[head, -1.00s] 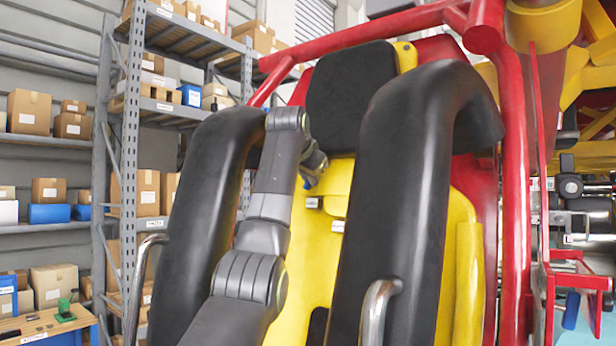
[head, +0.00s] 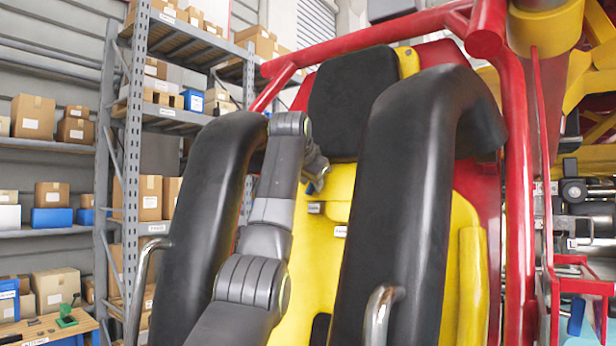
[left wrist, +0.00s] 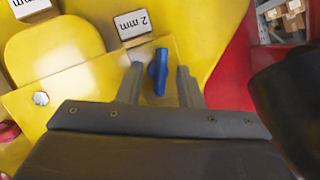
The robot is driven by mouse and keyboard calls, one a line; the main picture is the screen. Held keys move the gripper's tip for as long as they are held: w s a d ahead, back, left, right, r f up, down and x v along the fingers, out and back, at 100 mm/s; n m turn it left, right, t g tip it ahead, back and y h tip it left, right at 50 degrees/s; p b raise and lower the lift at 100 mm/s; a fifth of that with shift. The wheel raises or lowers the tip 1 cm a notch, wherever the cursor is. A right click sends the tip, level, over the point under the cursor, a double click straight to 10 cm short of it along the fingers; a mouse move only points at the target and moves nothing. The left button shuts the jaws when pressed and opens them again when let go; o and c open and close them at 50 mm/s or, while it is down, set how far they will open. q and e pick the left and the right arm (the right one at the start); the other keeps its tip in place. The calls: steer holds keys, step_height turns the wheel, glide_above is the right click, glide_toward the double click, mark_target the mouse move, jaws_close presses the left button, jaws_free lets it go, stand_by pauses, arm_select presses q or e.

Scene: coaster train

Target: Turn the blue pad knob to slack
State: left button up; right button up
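The blue pad knob (left wrist: 158,72) sits on a yellow plate (left wrist: 85,72) in the left wrist view. It is a narrow lever, roughly upright in the picture. My left gripper (left wrist: 160,68) is open, with one finger on each side of the knob and a visible gap at both sides. A white label reading "2 mm" (left wrist: 132,23) lies beyond the knob, and another "mm" label (left wrist: 28,6) is at the upper left. In the head view my left gripper (head: 317,182) is small and partly hidden at the yellow seat back. My right gripper is not in view.
Two thick black shoulder restraints (head: 405,210) (head: 208,215) flank my left arm, which reaches between them. A black headrest (head: 350,100) is above the yellow seat back (head: 335,270). Red tube frame (head: 515,180) stands at right. Shelves with boxes (head: 133,140) are behind at left.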

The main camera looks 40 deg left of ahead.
arm_select(q)
steer(key=shift+s+d+r, duration=0.1)
steer(key=shift+s+d, duration=0.05)
steer(key=shift+s, duration=0.1)
steer(key=b+v, duration=0.6)
steer(key=v, duration=1.1)
steer(key=shift+w+f, duration=0.15)
steer(key=shift+f, duration=0.05)
